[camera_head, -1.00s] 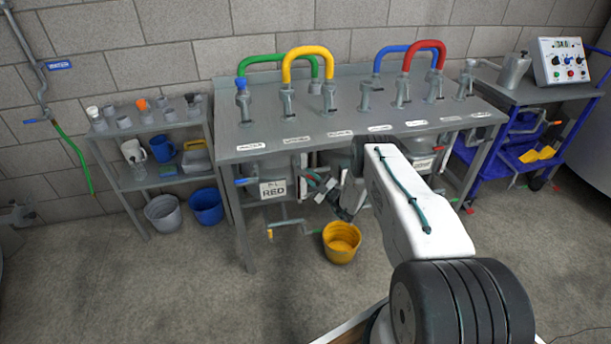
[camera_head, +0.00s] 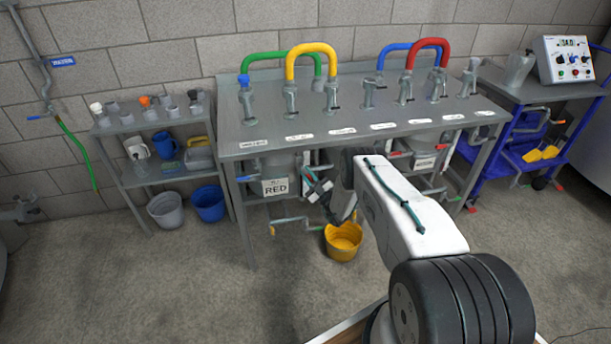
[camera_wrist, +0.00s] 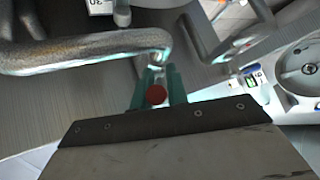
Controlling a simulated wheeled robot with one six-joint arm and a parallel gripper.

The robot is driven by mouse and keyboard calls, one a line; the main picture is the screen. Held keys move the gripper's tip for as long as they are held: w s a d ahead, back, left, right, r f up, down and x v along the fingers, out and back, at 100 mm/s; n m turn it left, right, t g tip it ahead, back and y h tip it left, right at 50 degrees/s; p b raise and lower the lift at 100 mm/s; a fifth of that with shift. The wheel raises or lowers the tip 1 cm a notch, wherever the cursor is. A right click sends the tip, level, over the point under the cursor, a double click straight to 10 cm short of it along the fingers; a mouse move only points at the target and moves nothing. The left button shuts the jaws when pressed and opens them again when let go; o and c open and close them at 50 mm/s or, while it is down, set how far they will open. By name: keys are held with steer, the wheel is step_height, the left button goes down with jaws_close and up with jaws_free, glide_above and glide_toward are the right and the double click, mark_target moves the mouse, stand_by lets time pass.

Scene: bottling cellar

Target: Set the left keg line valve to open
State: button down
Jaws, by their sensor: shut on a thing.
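The left keg (camera_head: 275,187), labelled RED, stands under the left part of the tap table. A pipe (camera_head: 306,160) runs down beside it on the right. My gripper (camera_head: 312,182) is at this pipe, under the table's front edge. In the wrist view, my gripper's teal fingers (camera_wrist: 157,92) are shut on a valve handle with a round red end (camera_wrist: 156,95). A curved grey pipe (camera_wrist: 100,52) lies just beyond. The valve body and the handle's angle are mostly hidden by the gripper, so I cannot tell its setting.
The tap table (camera_head: 355,140) is close above my gripper. A yellow bucket (camera_head: 343,241) stands on the floor below. A crank-shaped pipe (camera_head: 290,222) sticks out at lower left. A blue handle (camera_head: 246,178) is left of the keg.

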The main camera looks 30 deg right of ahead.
mark_target(312, 180)
steer(key=c, duration=1.4)
jaws_free()
steer(key=shift+w+a+r, duration=0.15)
steer(key=shift+a+r, duration=0.05)
steer(key=shift+r, duration=0.05)
steer(key=shift+d+f, duration=0.1)
steer(key=shift+d, duration=0.05)
steer(key=shift+s+d+f, duration=0.15)
steer(key=shift+s+f, duration=0.2)
steer(key=shift+s, duration=0.2)
steer(key=v, duration=0.6)
steer(key=shift+s+d+f, duration=0.15)
steer(key=shift+s+f, duration=0.05)
steer(key=shift+s, duration=0.05)
